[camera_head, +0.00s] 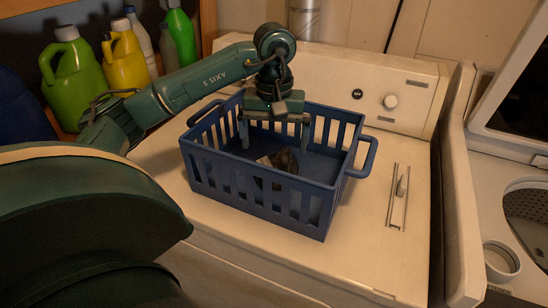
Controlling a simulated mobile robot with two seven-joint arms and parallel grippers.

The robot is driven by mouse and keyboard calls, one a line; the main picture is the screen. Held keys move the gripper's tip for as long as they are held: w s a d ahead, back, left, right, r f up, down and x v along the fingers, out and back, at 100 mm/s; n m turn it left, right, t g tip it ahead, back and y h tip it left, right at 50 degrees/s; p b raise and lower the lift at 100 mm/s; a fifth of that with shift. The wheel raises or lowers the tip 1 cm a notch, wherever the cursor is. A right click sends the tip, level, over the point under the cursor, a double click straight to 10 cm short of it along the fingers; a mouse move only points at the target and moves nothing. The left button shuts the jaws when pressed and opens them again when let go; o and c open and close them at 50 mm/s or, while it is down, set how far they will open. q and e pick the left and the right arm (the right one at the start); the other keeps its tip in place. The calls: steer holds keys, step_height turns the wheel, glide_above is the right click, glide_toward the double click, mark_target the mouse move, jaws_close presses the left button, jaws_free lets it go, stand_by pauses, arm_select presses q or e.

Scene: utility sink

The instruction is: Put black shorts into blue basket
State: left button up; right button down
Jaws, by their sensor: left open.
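The blue basket (240,190) stands on top of the white machine, with slotted walls and a handle at each end. A small dark crumpled cloth (286,161), which looks like the black shorts, lies inside on the basket floor; the front wall's slats partly hide it. My left gripper (274,142) points down into the basket from above. Its fingers are spread apart, with nothing held between them, and the cloth lies below and slightly right of them. My right gripper is not in view.
Green (75,80) and yellow (125,62) bottles stand on a shelf at the back left. The control panel with its knob (390,101) rises behind the basket. The machine top is clear right of the basket. A white cup-like ring (501,260) is at the lower right.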

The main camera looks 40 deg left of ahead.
mark_target(274, 160)
arm_select(q)
step_height(274, 160, up, 5)
steer(key=shift+r+p, duration=0.15)
steer(key=shift+p, duration=0.3)
stand_by(0.3)
